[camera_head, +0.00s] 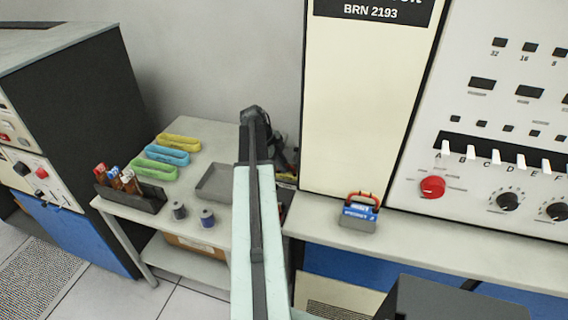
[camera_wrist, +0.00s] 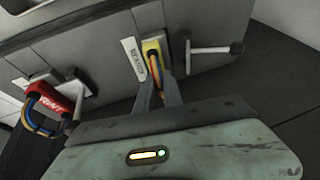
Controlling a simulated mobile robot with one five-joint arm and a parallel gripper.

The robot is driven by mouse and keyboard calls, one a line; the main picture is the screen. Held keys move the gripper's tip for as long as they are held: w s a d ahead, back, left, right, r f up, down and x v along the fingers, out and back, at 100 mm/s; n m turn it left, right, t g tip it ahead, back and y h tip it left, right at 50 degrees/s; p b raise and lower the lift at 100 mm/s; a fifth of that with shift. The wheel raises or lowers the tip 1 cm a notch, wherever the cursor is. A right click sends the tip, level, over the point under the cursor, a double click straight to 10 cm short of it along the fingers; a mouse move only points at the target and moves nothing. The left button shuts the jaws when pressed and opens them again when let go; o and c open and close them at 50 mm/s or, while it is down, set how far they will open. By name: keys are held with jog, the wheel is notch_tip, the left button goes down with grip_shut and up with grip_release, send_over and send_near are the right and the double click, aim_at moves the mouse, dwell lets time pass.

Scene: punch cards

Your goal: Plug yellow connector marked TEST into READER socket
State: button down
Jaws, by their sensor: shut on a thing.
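The yellow connector (camera_wrist: 151,46) shows in the wrist view at a socket opening in the grey panel, right beside a white label that appears to read READER (camera_wrist: 133,60). Orange and blue cables loop from it toward me. My gripper (camera_wrist: 159,88) is shut on the connector, its two fingers reaching up from below around the cables. The connector's marking is hidden, and I cannot tell how deep it sits. In the head view my arm hides the gripper and the connector.
A red connector marked PRINT (camera_wrist: 70,96) with cables is at the left.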

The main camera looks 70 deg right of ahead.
jog(key=c, duration=1.4)
grip_release()
jog(key=p+v, duration=0.7)
jog(key=shift+w+a+r, duration=0.1)
jog(key=shift+w+r, duration=0.05)
jog(key=shift+r, duration=0.25)
jog(key=shift+w, duration=0.1)
